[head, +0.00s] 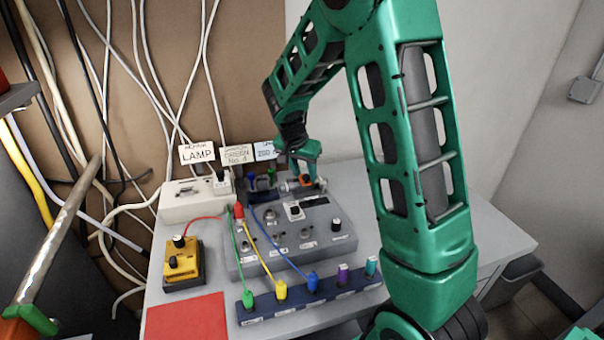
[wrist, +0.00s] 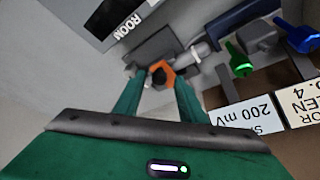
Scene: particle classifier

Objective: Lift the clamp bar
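The clamp bar appears to be the grey metal bar with an orange end piece on the grey control panel. Its orange end (head: 305,180) shows just below my gripper (head: 304,160) at the panel's back right. In the wrist view the orange end (wrist: 165,68) lies between the tips of my green fingers (wrist: 158,88), and the grey bar (wrist: 198,52) runs from it toward the upper right. The fingers stand apart on either side of the orange end, with space visible between. I cannot tell whether they reach down around it. The bar's far side is partly hidden by my gripper.
The control panel (head: 262,262) carries knobs and coloured cables to a blue socket strip (head: 328,296). A yellow box (head: 184,266), a red mat (head: 186,318) and a beige lamp box (head: 184,207) stand left. Label cards (head: 238,154) rise behind. Blue and green plugs (wrist: 240,60) sit near the bar.

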